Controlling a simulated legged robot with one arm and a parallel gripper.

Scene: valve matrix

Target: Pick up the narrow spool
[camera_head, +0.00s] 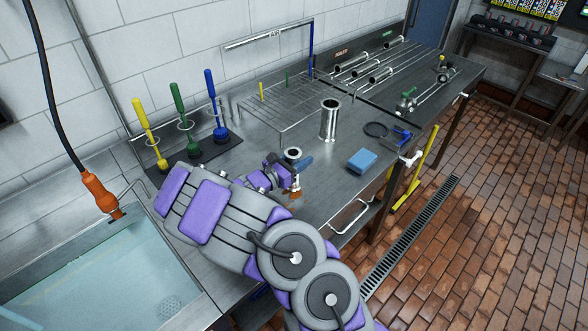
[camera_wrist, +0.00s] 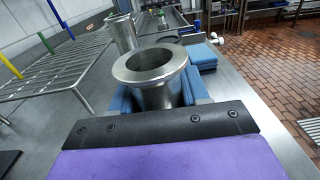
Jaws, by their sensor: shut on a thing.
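A shiny steel spool (camera_head: 293,154) with a flanged, open top is upright at my gripper (camera_head: 288,168), at the middle of the steel bench. In the wrist view the spool (camera_wrist: 152,68) stands between my blue finger pads, which close on its neck below the top flange. My gripper is shut on it. Its lower part is mostly hidden, and I cannot tell whether its base touches the bench. A taller, wider steel spool (camera_head: 330,118) stands upright behind it, apart from my gripper; it also shows in the wrist view (camera_wrist: 121,33).
A blue sponge stack (camera_head: 362,161) lies to the right, with a dark ring (camera_head: 376,129) behind it. A wire rack (camera_head: 285,100) stands behind. Yellow, green and blue brushes (camera_head: 178,110) stand at left, above a water-filled sink (camera_head: 110,270). Pipes (camera_head: 375,68) lie at the far end.

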